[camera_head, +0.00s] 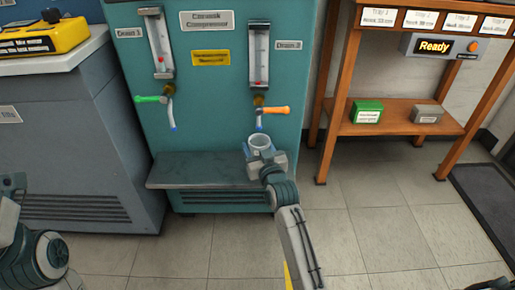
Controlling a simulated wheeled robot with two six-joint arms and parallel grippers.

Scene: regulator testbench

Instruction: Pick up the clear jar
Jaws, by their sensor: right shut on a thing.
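The clear jar (260,143) is a small, pale, open-topped cup. It is upright, below the blue-tipped spout of the drain with the orange handle. My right gripper (263,158) is shut on the jar and holds it above the right end of the grey shelf (200,172). The gripper hides the jar's lower part. My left gripper (12,186) is at the left edge of the picture, partly cut off and far from the jar; its jaws are not clear.
The teal compressor cabinet (210,100) carries two gauge tubes, a green-handled valve (150,99) and an orange-handled valve (273,111). A wooden rack (395,117) stands at the right with a green box (366,112) and a grey box (427,114). The tiled floor in front is clear.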

